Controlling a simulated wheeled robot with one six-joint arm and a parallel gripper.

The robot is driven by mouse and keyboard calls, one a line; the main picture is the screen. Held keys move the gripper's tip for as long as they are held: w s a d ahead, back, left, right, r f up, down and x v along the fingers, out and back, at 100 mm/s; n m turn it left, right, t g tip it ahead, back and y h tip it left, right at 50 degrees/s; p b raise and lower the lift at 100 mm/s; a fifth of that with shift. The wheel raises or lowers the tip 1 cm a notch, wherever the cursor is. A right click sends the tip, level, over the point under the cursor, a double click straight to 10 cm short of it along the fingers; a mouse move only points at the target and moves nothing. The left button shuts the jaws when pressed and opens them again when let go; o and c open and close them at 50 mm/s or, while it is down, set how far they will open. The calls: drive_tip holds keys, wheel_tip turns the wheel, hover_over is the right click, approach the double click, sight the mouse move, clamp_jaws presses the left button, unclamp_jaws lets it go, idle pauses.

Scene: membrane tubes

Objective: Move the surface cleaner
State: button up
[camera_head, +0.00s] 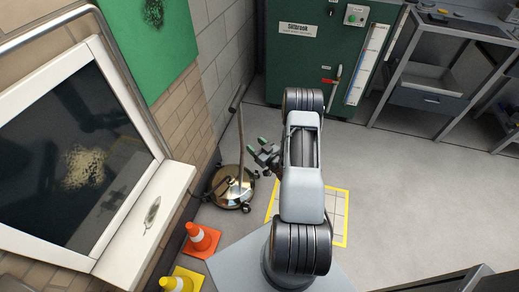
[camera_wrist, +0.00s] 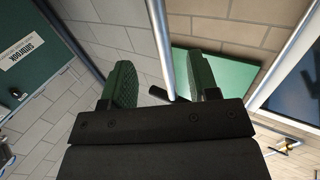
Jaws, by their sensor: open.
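The surface cleaner (camera_head: 230,188) is a round, shiny metal disc on casters, standing on the floor beside the brick wall. Its thin upright handle (camera_head: 240,140) rises to a dark crossbar at the top. My gripper (camera_head: 259,153) is open, with green fingers, just to the right of the handle. In the wrist view a metal tube (camera_wrist: 159,40), apparently this handle, shows between the two fingers of my gripper (camera_wrist: 162,82), with a dark bar at its end. I cannot tell whether the tube lies between the fingertips or beyond them. Nothing is visibly gripped.
A yellow-outlined floor square (camera_head: 340,218) lies right of the cleaner, partly hidden by my arm. An orange cone (camera_head: 201,240) and a yellow cone (camera_head: 178,283) stand in front. A green cabinet (camera_head: 300,55) and grey workbench (camera_head: 430,98) are behind. Floor is clear at right.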

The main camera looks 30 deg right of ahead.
sight(243, 135)
drive_tip(key=w, duration=0.3)
drive_tip(key=w+a, duration=0.1)
drive_tip(key=w, duration=0.3)
drive_tip(key=w+a+b, duration=0.1)
drive_tip(key=w, duration=0.3)
drive_tip(key=shift+w+a, duration=0.1)
drive_tip(key=shift+c, duration=0.3)
clamp_jaws()
idle(0.9)
